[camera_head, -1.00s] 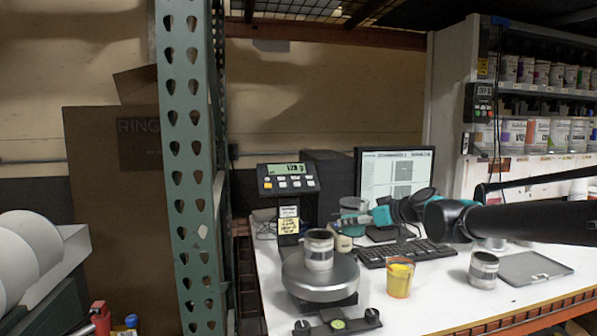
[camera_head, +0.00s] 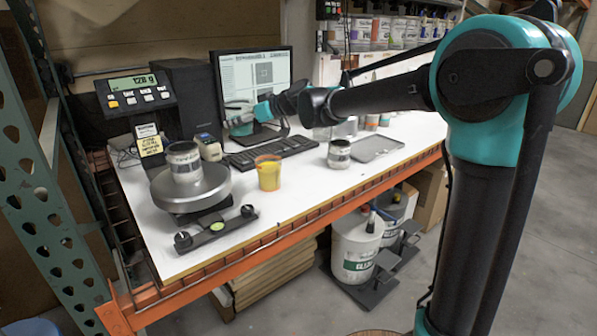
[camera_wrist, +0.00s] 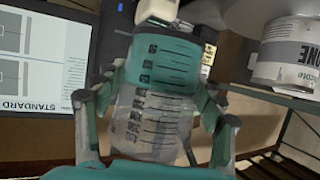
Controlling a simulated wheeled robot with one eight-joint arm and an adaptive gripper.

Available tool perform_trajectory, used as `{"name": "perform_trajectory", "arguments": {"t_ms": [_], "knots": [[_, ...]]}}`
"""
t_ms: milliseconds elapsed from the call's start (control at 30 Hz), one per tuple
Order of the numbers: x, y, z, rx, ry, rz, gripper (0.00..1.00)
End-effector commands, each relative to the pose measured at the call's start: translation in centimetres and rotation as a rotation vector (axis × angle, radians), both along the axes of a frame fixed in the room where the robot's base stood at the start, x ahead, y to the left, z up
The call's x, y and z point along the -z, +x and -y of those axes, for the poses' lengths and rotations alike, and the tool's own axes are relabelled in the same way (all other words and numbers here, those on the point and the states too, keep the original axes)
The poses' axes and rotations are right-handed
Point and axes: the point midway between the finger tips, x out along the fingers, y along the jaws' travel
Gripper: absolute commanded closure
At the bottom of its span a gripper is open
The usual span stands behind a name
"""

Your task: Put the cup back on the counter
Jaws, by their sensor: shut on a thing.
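A clear measuring cup with dark graduation marks (camera_wrist: 152,122) sits between the two teal fingers of my gripper (camera_wrist: 155,96) in the wrist view. My gripper is shut on it. In the head view my gripper (camera_head: 240,120) is above the back of the white counter (camera_head: 215,222), in front of the monitor. The cup is small and hard to make out there. The gap between cup and counter cannot be judged.
A yellow cup (camera_head: 268,174) and an open can (camera_head: 338,155) stand on the counter. Another can (camera_head: 184,163) sits on the round scale (camera_head: 190,192). A keyboard (camera_head: 270,152), monitor (camera_head: 254,85) and grey tray (camera_head: 376,148) are nearby. The front right counter is clear.

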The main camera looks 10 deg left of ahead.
Motion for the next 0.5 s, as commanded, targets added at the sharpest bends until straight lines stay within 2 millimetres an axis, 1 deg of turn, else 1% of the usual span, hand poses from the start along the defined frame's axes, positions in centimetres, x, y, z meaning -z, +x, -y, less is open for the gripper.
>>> {"name": "perform_trajectory", "arguments": {"t_ms": [33,67,100,167,200,300,400,500], "knots": [[-0.2,1.2,1.8,0.035,0.0,0.0,0.73],[-0.2,1.8,2.7,0.054,0.0,0.001,0.73],[-0.4,2.8,4.1,0.082,-0.001,0.001,0.73],[-0.5,4.1,6.3,0.126,-0.001,0.001,0.73],[-0.7,5.0,7.9,0.157,-0.001,0.0,0.73],[-1.0,6.9,11.5,0.226,-0.001,0.001,0.73],[-1.2,8.2,14.6,0.283,0.0,0.001,0.73],[-1.3,9.0,16.8,0.323,0.0,0.002,0.73]]}}
